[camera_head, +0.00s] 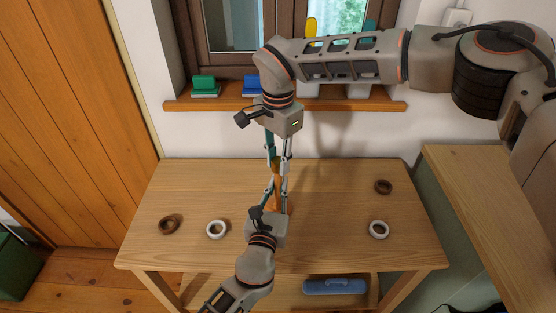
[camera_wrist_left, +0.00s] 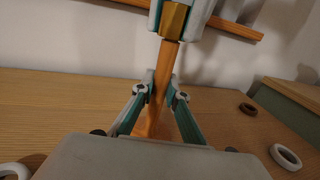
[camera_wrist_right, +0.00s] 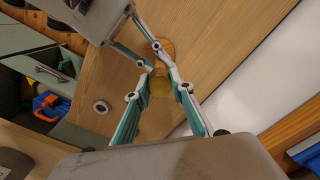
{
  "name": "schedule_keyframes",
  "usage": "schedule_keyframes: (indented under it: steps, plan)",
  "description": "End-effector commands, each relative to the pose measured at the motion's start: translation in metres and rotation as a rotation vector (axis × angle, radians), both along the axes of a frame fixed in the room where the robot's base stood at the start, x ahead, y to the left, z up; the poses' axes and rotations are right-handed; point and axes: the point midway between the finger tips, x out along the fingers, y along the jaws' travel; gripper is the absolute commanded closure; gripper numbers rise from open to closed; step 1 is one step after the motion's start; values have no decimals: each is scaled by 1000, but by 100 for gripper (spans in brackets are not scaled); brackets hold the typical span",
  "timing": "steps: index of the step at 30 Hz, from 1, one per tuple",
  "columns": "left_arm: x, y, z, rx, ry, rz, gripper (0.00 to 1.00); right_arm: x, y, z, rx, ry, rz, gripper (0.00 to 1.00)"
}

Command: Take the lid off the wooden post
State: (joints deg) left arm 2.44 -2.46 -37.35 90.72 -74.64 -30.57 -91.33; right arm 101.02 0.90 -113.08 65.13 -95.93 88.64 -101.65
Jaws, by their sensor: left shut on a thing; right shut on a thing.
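The wooden post (camera_head: 277,178) is orange-brown and stands upright near the middle of the table; it also shows in the left wrist view (camera_wrist_left: 161,88). The lid (camera_wrist_left: 173,20) is a yellowish cap at the post's top, seen from above in the right wrist view (camera_wrist_right: 160,86). My left gripper (camera_wrist_left: 162,82) is shut around the post below the lid. My right gripper (camera_wrist_right: 160,76) comes from above and is shut on the lid. The lid is in line with the post and looks to touch it; I cannot tell whether it is loose.
On the wooden table (camera_head: 330,245), a brown ring (camera_head: 169,225) and a white ring (camera_head: 216,230) lie left; another brown ring (camera_head: 383,187) and white ring (camera_head: 379,230) lie right. The windowsill (camera_head: 225,104) holds several coloured things behind. A counter (camera_head: 470,175) stands at right.

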Motion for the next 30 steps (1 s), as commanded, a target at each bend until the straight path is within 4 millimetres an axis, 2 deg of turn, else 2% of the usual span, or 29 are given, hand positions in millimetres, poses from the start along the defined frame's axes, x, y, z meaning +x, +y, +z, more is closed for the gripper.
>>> schedule_keyframes:
  steps: [3, 9, 30]
  plan:
    - [0, 0, -1, -1, 1, 0, 100, 0, 0, 0, 0, 0, 200, 100]
    - [0, 0, -1, 0, 1, 0, 100, 0, 0, 0, 1, 1, 407, 100]
    - [0, 0, -1, 0, 1, 0, 100, 0, 0, 1, 1, 1, 404, 100]
